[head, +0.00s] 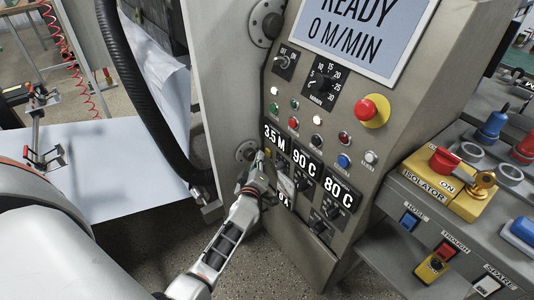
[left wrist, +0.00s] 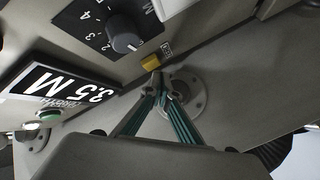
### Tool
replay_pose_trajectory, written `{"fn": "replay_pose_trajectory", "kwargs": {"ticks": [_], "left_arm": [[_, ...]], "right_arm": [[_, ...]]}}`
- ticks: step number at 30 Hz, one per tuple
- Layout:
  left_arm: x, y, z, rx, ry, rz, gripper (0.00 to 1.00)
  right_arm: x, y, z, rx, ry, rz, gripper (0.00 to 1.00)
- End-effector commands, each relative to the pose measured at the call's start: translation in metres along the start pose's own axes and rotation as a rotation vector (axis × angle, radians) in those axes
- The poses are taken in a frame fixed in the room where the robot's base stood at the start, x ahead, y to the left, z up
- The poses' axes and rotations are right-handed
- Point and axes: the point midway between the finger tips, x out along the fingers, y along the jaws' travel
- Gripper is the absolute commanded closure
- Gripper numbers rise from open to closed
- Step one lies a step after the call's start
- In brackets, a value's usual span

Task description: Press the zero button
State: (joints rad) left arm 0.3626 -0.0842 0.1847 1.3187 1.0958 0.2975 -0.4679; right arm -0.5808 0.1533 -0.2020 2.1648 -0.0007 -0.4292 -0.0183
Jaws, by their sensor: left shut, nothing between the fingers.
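The small yellow button (left wrist: 149,61) sits on the grey panel in the left wrist view. A small label beside it is too small to read surely. In the head view a small yellow patch (head: 268,151) shows below the 3.5 M display. My left gripper (left wrist: 158,76) is shut and empty, its green-padded fingers meeting at the tips. The tips lie right at the button's lower edge in the left wrist view; I cannot tell whether they touch it. In the head view my left gripper (head: 258,160) is at the panel's left edge. My right gripper is not in view.
The 3.5 M display (left wrist: 75,92) and a grey dial (left wrist: 125,42) are close by. A round flange (left wrist: 188,95) lies behind the fingers. A red emergency button (head: 369,110) and a yellow isolator (head: 450,184) are to the right. A black hose (head: 140,95) hangs at left.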

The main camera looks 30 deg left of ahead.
Motion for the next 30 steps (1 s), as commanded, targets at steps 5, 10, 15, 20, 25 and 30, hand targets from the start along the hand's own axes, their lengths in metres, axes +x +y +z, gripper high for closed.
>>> {"fn": "replay_pose_trajectory", "kwargs": {"ticks": [5,10,15,20,25,30], "left_arm": [[0.0038,0.0034,0.0023,0.000,0.000,0.001,1.00],[0.0038,0.0030,0.0025,0.001,0.000,0.001,1.00],[0.0039,0.0031,0.0025,0.001,0.000,0.001,1.00],[0.0048,0.0039,0.0031,0.001,0.000,0.001,1.00],[0.0062,0.0051,0.0040,0.001,0.000,0.001,1.00],[0.0074,0.0060,0.0050,0.001,0.000,0.001,1.00]], "right_arm": [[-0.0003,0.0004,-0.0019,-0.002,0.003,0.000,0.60],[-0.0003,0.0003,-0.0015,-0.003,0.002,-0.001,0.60],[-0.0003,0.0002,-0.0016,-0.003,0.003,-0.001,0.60],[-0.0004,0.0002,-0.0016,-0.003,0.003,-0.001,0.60],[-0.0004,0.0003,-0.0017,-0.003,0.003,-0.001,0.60],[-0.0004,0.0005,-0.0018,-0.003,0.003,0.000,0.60]]}}
